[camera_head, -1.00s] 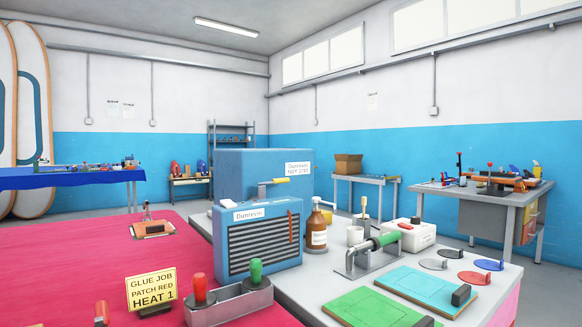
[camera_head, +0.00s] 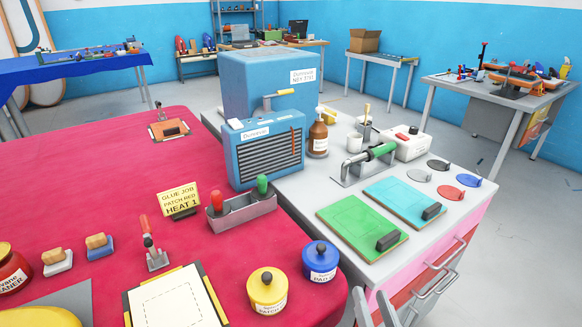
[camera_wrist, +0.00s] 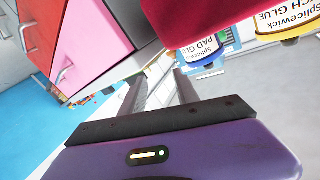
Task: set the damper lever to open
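The blue Dunnevin heater box (camera_head: 265,150) stands at the table edge in the head view, with a dark slatted front. A lever with a yellow grip (camera_head: 280,94) sticks out over its top, roughly level and pointing right. A thin orange-red strip or lever (camera_head: 295,142) stands nearly upright at the grille's right side. No open or shut marking is legible, and I cannot tell which one is the damper lever. My gripper (camera_wrist: 157,80) is open and empty in the wrist view, low beside the drawers, well away from the box.
A larger blue box (camera_head: 250,80) stands behind. A holder with red and green handles (camera_head: 242,212) stands in front. Yellow (camera_head: 267,292) and blue pots (camera_head: 320,264) sit near the front edge.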

